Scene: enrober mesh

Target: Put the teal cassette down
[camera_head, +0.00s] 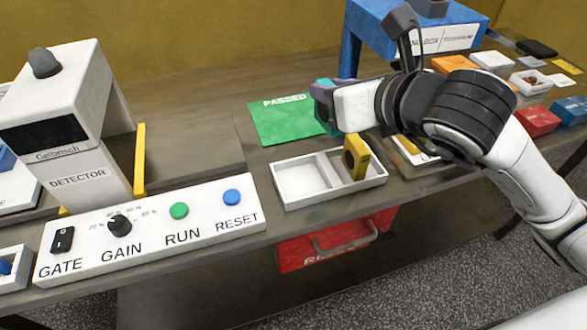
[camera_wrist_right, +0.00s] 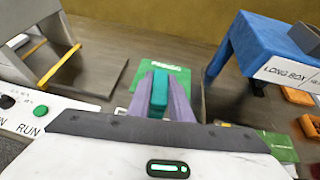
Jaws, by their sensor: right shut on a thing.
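The teal cassette (camera_wrist_right: 159,90) is between the purple fingers of my right gripper (camera_wrist_right: 160,95) in the right wrist view. In the head view my right gripper (camera_head: 322,102) is shut on it, and only teal edges show around the fingers. The gripper and cassette are at the right part of the green PASSED mat (camera_head: 275,120), which also shows in the wrist view (camera_wrist_right: 166,68). I cannot tell whether the cassette touches the mat. My left gripper is not in view.
A white two-part tray (camera_head: 300,198) stands in front of the mat, with a yellow piece (camera_head: 355,157) in its right part. The detector (camera_head: 80,130) and control panel (camera_head: 150,228) are left. A blue stand (camera_head: 352,45) is behind my right arm. Mat's left half is clear.

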